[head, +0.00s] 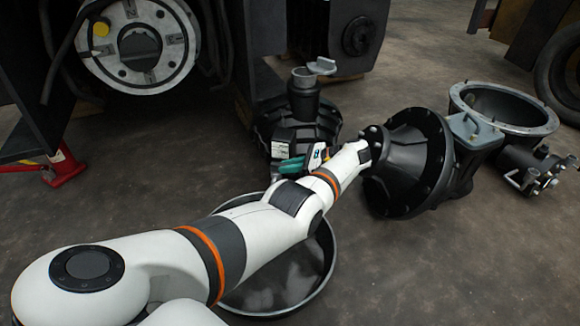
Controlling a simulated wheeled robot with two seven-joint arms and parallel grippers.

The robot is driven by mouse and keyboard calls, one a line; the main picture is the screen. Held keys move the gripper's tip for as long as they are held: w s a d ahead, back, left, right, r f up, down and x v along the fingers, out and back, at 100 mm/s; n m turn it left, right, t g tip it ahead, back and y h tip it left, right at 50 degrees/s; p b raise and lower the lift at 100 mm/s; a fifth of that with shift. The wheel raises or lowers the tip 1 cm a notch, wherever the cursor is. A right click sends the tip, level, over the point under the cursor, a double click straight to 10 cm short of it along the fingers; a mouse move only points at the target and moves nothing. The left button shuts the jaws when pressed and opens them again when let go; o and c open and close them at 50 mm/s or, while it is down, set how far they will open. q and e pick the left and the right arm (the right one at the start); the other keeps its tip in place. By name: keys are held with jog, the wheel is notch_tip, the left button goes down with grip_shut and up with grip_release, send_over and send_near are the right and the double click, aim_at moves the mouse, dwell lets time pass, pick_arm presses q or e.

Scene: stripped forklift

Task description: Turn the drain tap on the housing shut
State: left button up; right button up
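A black flanged, bell-shaped housing (408,165) lies on its side on the floor, right of centre. My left arm reaches up from the lower left to the housing's near face. My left gripper (371,143) is at the left edge of that face, dark against dark, so its fingers and any contact are unclear. I cannot make out a drain tap; it may be hidden behind my wrist or the gripper. My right gripper is not in view.
A round pan (318,283) lies under my forearm. A teal object (290,164) is beside my wrist. Behind stands a black part with an upright neck (303,95). A grey ring casting (505,105) and a valve block (530,170) lie right. The lower-right floor is clear.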

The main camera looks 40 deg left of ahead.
pick_arm(q)
jog(key=o, duration=0.4)
jog(key=shift+f, duration=0.1)
jog(key=shift+w+d, duration=0.15)
jog(key=shift+d, duration=0.1)
jog(key=b+v, duration=0.4)
jog(key=v, duration=0.2)
jog(key=shift+d+r, duration=0.3)
jog(key=shift+r, duration=0.05)
